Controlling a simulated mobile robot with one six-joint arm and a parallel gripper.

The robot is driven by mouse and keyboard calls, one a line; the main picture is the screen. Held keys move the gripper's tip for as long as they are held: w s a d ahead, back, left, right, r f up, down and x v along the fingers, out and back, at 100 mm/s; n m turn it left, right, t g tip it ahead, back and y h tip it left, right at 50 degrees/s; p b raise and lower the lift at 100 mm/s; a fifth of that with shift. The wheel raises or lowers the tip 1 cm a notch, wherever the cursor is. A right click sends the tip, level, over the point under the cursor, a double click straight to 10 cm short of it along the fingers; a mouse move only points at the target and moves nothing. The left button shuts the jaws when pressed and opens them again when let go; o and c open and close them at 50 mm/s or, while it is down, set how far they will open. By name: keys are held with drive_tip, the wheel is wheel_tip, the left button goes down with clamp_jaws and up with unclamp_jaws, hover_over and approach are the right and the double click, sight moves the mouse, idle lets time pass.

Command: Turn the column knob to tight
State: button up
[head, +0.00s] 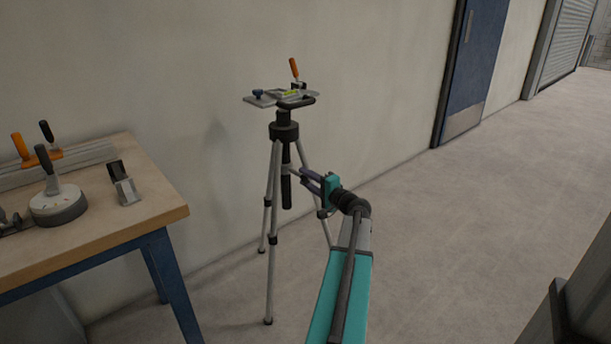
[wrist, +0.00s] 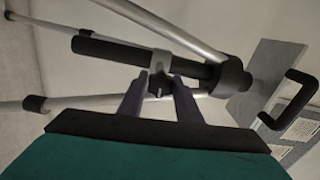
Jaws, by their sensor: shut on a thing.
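A tripod (head: 284,132) with grey legs and a black centre column (head: 286,190) stands on the floor near the wall. The black column (wrist: 110,50) runs across the wrist view. The small dark column knob (wrist: 159,84) has several lobes and sits on the side of the column, between my two fingers. My gripper (head: 303,174) reaches the column from the right, below the tripod's top collar. In the wrist view my gripper (wrist: 160,92) is shut on the knob, one finger on each side. The head view does not show the knob clearly.
A wooden bench (head: 150,215) with clamps and a round grey tool (head: 58,203) stands at left. The wall is close behind; the floor at right is clear.

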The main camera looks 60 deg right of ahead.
drive_tip(key=shift+w+a+m+p, duration=0.1)
drive_tip(key=shift+m+p, duration=0.35)
drive_tip(key=shift+m, duration=0.25)
drive_tip(key=shift+w+a+m+p, duration=0.1)
drive_tip(key=shift+m+p, duration=0.35)
drive_tip(key=shift+m, duration=0.25)
drive_tip(key=o, duration=1)
drive_tip(key=shift+s+d, duration=0.1)
drive_tip(key=shift+s, duration=0.1)
drive_tip(key=p+v, duration=0.2)
drive_tip(key=v, duration=1.1)
drive_tip(key=shift+s, duration=0.25)
